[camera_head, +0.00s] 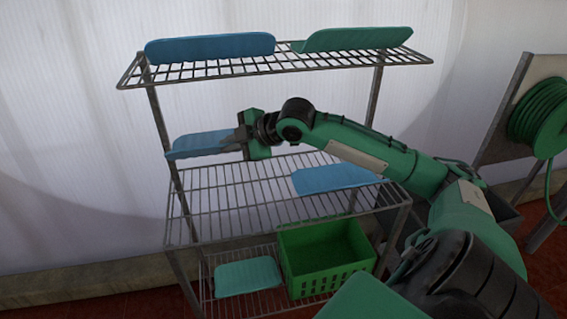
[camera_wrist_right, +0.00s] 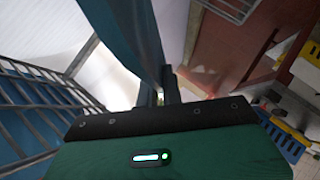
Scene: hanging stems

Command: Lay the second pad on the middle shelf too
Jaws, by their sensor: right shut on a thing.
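My right gripper (camera_head: 240,136) is shut on a blue pad (camera_head: 198,146), holding it by its right end in the air above the left part of the middle shelf (camera_head: 215,213). In the right wrist view the held pad (camera_wrist_right: 125,40) runs up from between the fingers (camera_wrist_right: 160,92). Another blue pad (camera_head: 335,179) lies flat on the right side of the middle shelf. A blue pad (camera_head: 210,48) and a green pad (camera_head: 352,38) are on the top shelf. A teal pad (camera_head: 248,277) lies on the bottom shelf. My left gripper is not in view.
A green crate (camera_head: 325,258) stands on the bottom shelf, right of the teal pad. The left and centre of the middle shelf are bare wire. Rack posts (camera_head: 158,120) and the top shelf (camera_head: 290,62) bound the space. A green hose reel (camera_head: 540,115) stands at the right.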

